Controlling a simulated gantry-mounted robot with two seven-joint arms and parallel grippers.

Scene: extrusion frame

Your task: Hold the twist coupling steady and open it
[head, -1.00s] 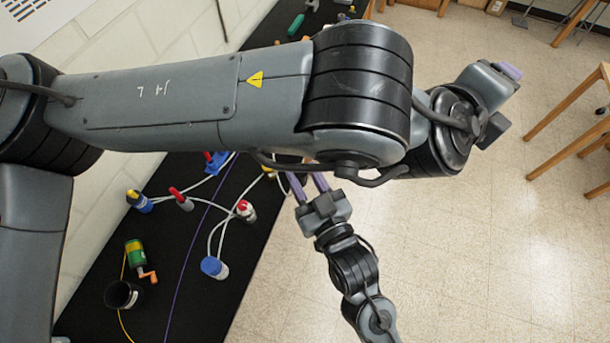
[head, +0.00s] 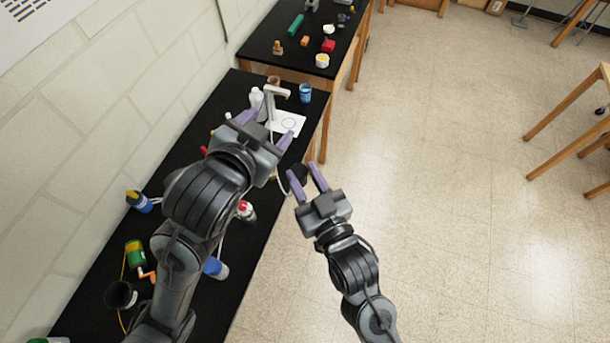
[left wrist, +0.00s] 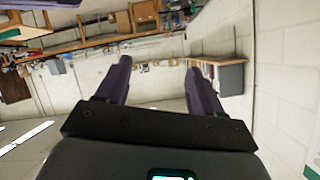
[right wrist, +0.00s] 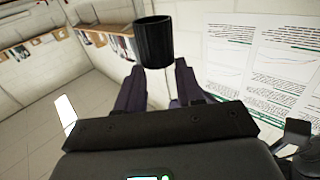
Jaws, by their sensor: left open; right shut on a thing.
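My right gripper (head: 304,172) is shut on a black cylindrical piece (head: 297,175) beside the table's right edge. In the right wrist view the black cylinder (right wrist: 153,42) shows at the fingertips. I cannot tell for sure that it is the twist coupling, and no seam shows. My left gripper (head: 265,128) is open and empty, above the table and up and left of the right gripper. The left wrist view shows nothing between its fingers (left wrist: 158,75).
The black table (head: 75,318) holds a blue-and-yellow connector (head: 138,201), a red-and-white connector (head: 246,211), a blue cap (head: 215,268), a green cylinder (head: 135,253) and a black cup (head: 121,295). A blue cup (head: 305,92) stands farther back. Open floor lies to the right.

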